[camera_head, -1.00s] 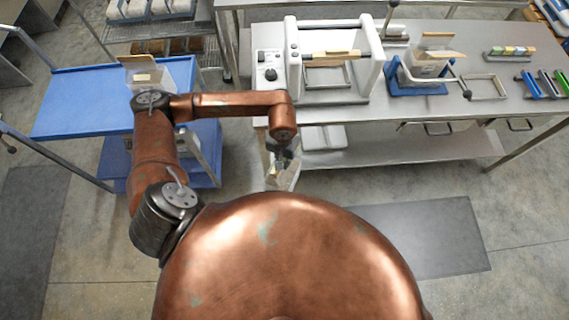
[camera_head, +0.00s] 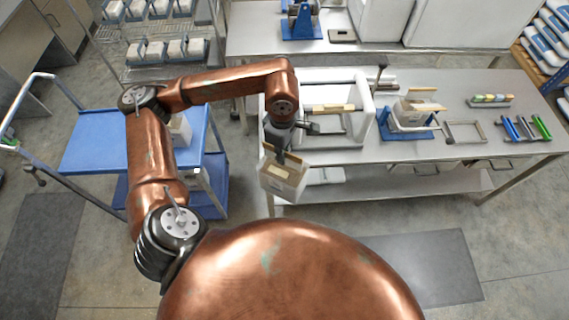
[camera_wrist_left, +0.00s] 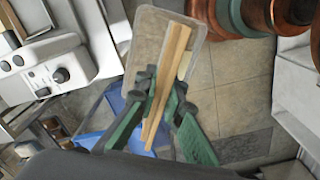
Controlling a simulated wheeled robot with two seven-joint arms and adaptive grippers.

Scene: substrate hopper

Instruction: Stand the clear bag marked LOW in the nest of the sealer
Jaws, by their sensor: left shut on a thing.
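My left gripper (camera_head: 280,154) is shut on the top of a clear bag (camera_head: 284,182) with a tan wooden-looking strip and pale contents. The bag hangs slightly tilted in front of the bench's left front edge, clear of the bench top. In the left wrist view, green fingers (camera_wrist_left: 160,108) pinch the bag (camera_wrist_left: 150,40) at its tan strip. No mark on it is readable. The white sealer (camera_head: 368,100) with a tan bar stands on the bench behind the gripper. My arm and gripper hide its left part; its control panel (camera_wrist_left: 45,78) shows in the left wrist view. My right gripper is out of view.
A blue stand (camera_head: 395,128) holding another clear bag (camera_head: 412,108) is right of the sealer. A metal frame (camera_head: 465,132) and coloured tools (camera_head: 525,128) lie further right. A blue cart (camera_head: 95,140) at left carries another bag (camera_head: 181,130), partly behind my arm.

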